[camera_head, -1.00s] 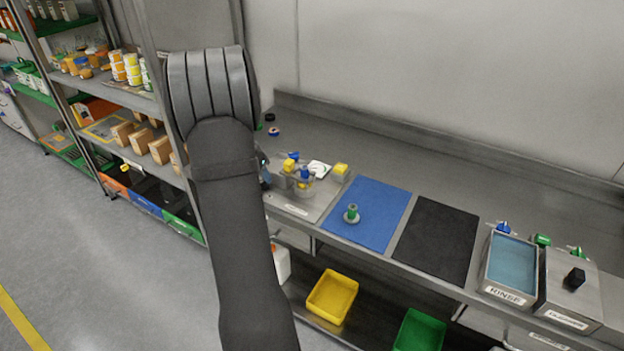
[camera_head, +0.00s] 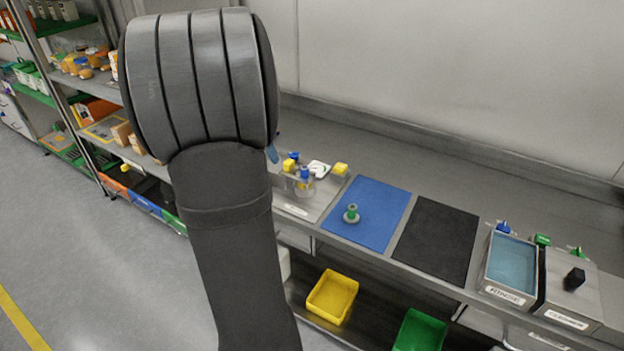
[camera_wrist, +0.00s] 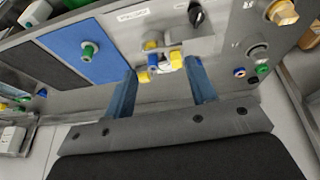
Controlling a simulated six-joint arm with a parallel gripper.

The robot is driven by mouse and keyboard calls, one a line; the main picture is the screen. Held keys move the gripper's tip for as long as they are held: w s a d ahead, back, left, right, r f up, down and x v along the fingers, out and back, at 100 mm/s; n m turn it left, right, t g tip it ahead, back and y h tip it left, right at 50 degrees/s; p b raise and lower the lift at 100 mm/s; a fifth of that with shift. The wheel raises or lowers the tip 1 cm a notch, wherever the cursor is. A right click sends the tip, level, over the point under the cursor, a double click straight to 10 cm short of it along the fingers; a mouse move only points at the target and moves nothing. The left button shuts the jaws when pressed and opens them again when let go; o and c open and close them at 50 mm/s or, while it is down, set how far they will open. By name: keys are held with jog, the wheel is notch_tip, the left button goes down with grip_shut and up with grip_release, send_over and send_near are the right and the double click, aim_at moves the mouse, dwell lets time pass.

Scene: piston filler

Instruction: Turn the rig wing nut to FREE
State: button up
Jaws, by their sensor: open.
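The rig (camera_head: 304,188) stands on a grey plate at the left part of the bench, with a blue part (camera_head: 304,172) on top and yellow parts around it. In the wrist view the rig's blue part (camera_wrist: 154,61) and yellow parts (camera_wrist: 176,59) lie between and just beyond my fingers. I cannot tell which part is the wing nut, nor read a FREE mark. My gripper (camera_wrist: 160,68) is open, its two blue fingers apart and nothing held. In the head view my arm hides most of it; only a bit of blue finger (camera_head: 272,154) shows.
A blue mat (camera_head: 375,208) with a green-topped fitting (camera_head: 351,213) lies right of the rig, then a black mat (camera_head: 436,240) and a rinse tray (camera_head: 511,264). In the wrist view a black knob (camera_wrist: 196,14) and a brass hex part (camera_wrist: 283,12) are near the rig.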

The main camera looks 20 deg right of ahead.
jog(key=s+d, duration=0.4)
jog(key=s, duration=0.3)
jog(key=s+d+r+g, duration=0.1)
jog(key=s+d, duration=0.4)
jog(key=s, duration=0.3)
jog(key=shift+g, duration=0.3)
jog(key=w+a+f+n+h, duration=0.3)
jog(key=f+n+h, duration=0.25)
jog(key=n, duration=0.35)
jog(key=w+a+f+n+h, duration=0.35)
jog(key=f+n, duration=0.25)
jog(key=n, duration=0.2)
jog(key=w+a+f+n+t, duration=0.35)
jog(key=a+n+t, duration=0.25)
jog(key=a+n, duration=0.25)
jog(key=w+a+f+n+t, duration=0.2)
jog(key=a+f+n+t, duration=0.4)
jog(key=n, duration=0.4)
jog(key=x, duration=1.6)
jog(key=shift+w+r, duration=0.25)
jog(key=shift+w, duration=0.05)
jog(key=shift+c, duration=0.4)
